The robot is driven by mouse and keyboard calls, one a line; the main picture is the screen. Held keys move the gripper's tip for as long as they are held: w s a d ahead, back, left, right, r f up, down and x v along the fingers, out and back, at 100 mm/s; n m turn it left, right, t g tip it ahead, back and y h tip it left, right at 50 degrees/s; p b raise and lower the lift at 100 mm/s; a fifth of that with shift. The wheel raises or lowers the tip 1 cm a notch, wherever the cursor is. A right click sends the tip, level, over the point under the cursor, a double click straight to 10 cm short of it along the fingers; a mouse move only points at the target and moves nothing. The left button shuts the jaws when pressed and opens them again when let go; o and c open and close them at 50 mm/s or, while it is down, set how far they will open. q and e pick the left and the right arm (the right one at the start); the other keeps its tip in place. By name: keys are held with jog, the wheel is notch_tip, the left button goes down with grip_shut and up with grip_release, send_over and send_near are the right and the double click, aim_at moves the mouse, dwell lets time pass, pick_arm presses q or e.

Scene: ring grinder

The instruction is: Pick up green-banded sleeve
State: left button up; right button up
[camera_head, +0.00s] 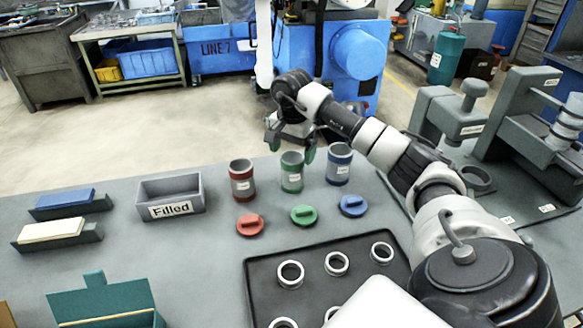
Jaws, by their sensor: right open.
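The green-banded sleeve (291,178) stands upright on the grey table, between the red-banded sleeve (242,183) and the blue-banded sleeve (339,167). My right gripper (291,148) is open, its fingers pointing down at the top of the green-banded sleeve. One fingertip shows to the left of the sleeve's rim and one to the right. I cannot tell whether they touch it. My left gripper is not in view.
Red (250,225), green (304,215) and blue (353,205) lids lie in front of the sleeves. A black tray (256,290) holds several rings. A grey "Filled" bin (171,196) stands left; a grey press (452,112) stands right.

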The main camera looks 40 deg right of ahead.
aim_at(292, 162)
jog(key=f, duration=0.2)
jog(key=f+p, duration=0.1)
jog(key=shift+s+a+f, duration=0.1)
jog(key=shift+s+f, duration=0.1)
jog(key=shift+f, duration=0.2)
jog(key=shift+w+f, duration=0.1)
jog(key=shift+f, duration=0.35)
jog(key=c, duration=1)
jog(key=shift+r, duration=0.1)
